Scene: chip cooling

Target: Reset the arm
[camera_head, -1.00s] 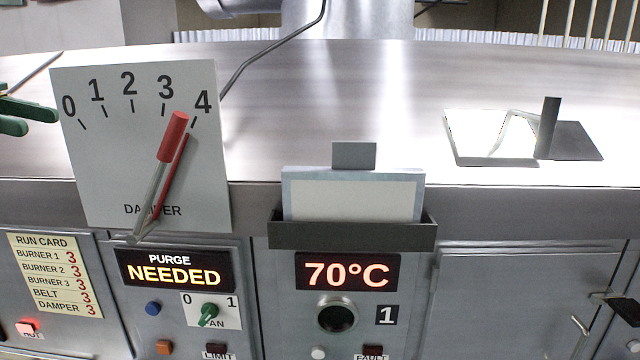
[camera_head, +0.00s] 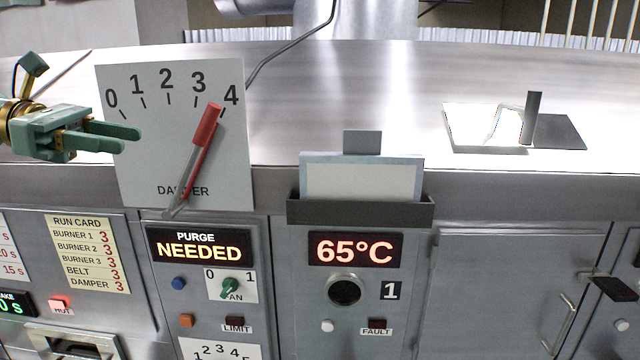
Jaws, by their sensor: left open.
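My left gripper (camera_head: 132,140) is at the left, in front of the left edge of the white damper plate (camera_head: 135,178). Its two green fingers point right, apart and empty. My right gripper does not show.
Below are the "PURGE NEEDED" display (camera_head: 190,246), a green fan knob (camera_head: 230,288), a "65°C" display (camera_head: 354,250) and a run card (camera_head: 90,253) listing 3 for each entry. A card holder (camera_head: 360,212) juts from the front. A dark upright handle (camera_head: 530,118) stands on the steel top (camera_head: 350,100).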

